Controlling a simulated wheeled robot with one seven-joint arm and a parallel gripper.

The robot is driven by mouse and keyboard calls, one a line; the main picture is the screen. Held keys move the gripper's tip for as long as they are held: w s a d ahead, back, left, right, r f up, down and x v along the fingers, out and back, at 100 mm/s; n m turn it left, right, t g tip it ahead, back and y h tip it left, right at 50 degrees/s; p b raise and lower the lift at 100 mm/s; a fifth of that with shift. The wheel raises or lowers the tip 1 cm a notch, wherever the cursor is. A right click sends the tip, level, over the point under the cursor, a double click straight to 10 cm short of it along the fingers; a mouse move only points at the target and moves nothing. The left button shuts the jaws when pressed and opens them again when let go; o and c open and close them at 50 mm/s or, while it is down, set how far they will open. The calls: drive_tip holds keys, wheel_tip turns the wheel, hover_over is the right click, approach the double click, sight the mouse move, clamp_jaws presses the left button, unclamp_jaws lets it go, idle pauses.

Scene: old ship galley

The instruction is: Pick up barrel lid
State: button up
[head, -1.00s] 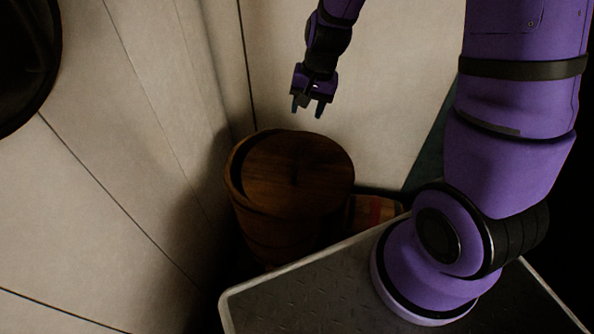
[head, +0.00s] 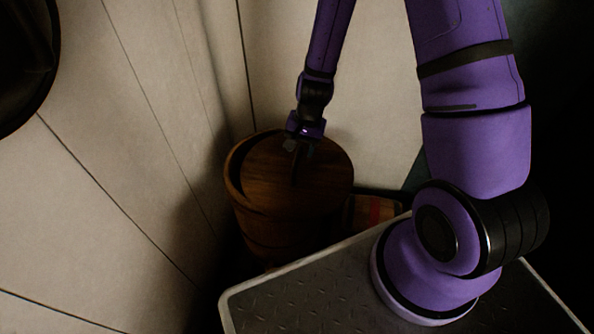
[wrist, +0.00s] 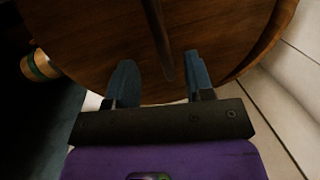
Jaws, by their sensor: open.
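The barrel lid (head: 308,187) is a round dark brown wooden disc lying on top of the wooden barrel (head: 272,231), slightly off centre so a dark gap shows at the left rim. In the wrist view the lid (wrist: 100,35) fills the upper part, with a thin raised wooden handle (wrist: 158,40) across it. My gripper (head: 299,151) is over the far part of the lid, pointing down. In the wrist view its fingers (wrist: 160,82) are apart and empty, with the near end of the handle between and just ahead of them. I cannot tell how high the fingertips are.
Pale panelled walls (head: 130,130) stand close on the left and behind the barrel. A small striped keg (head: 374,210) lies right of the barrel; it also shows in the wrist view (wrist: 40,66). My dark base plate is near the barrel's front right.

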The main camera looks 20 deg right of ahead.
sight(297, 158)
drive_tip(key=shift+w+a+f, duration=0.1)
drive_tip(key=shift+a+f, duration=0.1)
drive_tip(key=shift+f, duration=0.65)
drive_tip(key=shift+s+a+f, duration=0.1)
drive_tip(key=shift+a+f, duration=0.1)
drive_tip(key=shift+f, duration=0.7)
drive_tip(key=shift+w+a+f, duration=0.1)
drive_tip(key=shift+a+f, duration=0.1)
drive_tip(key=shift+f, duration=0.65)
clamp_jaws()
